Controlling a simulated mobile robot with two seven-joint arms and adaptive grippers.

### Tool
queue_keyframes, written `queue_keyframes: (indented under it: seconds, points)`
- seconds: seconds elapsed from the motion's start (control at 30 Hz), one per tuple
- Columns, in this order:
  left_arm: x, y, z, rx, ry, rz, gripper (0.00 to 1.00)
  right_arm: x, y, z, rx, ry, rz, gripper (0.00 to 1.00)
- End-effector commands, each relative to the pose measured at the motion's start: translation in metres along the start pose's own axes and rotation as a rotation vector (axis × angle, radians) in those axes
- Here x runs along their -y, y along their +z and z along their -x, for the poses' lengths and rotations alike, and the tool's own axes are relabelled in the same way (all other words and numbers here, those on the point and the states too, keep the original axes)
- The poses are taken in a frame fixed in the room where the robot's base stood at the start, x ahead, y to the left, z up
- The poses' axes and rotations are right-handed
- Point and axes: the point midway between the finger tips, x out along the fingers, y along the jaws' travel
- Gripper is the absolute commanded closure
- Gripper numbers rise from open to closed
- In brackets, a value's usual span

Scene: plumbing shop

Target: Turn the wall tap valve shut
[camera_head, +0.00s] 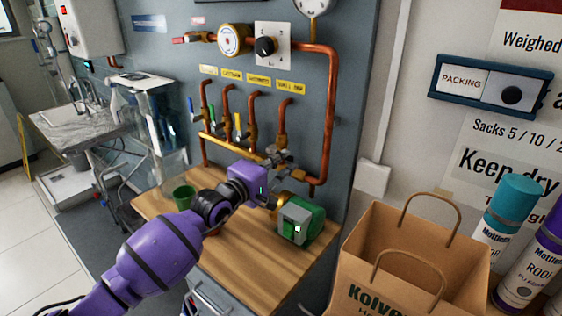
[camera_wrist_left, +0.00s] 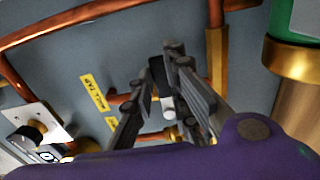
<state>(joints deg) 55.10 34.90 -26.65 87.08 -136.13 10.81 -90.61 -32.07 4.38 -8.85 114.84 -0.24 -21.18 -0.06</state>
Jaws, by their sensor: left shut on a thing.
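The yellow wall tap label (camera_head: 291,87) is on the grey-blue panel, above a copper pipe (camera_head: 283,115) that runs down to the wall tap valve. My left gripper (camera_head: 277,156) is at this valve and mostly covers it. In the left wrist view my gripper (camera_wrist_left: 165,85) is shut on a small dark and light piece, apparently the valve handle (camera_wrist_left: 168,107). The label also shows in the left wrist view (camera_wrist_left: 92,92). How far the handle is turned cannot be made out. My right gripper is not in view.
A green and grey pump (camera_head: 300,221) sits on the wooden bench (camera_head: 240,262) below. A green cup (camera_head: 184,196) and a paper bag (camera_head: 405,245) stand nearby.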

Motion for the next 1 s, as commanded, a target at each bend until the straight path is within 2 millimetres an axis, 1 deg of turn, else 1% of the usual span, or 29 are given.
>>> queue_keyframes:
  seconds: [0.03, 0.07, 0.1, 0.2, 0.47, 0.57, 0.67, 1.0]
  points:
    - [0.002, -0.001, 0.0, -0.001, -0.004, -0.01, 1.0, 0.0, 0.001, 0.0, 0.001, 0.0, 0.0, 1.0]
    - [0.002, -0.001, 0.0, -0.001, -0.004, -0.01, 0.83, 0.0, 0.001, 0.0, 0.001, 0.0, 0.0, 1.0]
    - [0.002, -0.001, 0.0, -0.001, -0.004, -0.009, 0.77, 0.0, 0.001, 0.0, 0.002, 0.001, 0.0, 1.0]
    - [0.002, -0.001, 0.0, -0.001, -0.004, -0.007, 0.66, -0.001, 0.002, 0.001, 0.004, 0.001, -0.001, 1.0]
    - [0.001, 0.0, 0.0, -0.001, -0.002, -0.004, 0.66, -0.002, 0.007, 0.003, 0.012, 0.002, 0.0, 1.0]
    - [0.001, 0.0, 0.004, 0.0, -0.002, -0.003, 0.66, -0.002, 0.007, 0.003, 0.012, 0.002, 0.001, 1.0]
    - [0.002, -0.001, 0.017, -0.001, -0.003, -0.002, 0.66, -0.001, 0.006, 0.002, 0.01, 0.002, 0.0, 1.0]
    - [0.002, -0.001, 0.088, -0.002, -0.005, -0.004, 0.66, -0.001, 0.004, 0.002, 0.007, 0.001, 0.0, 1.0]
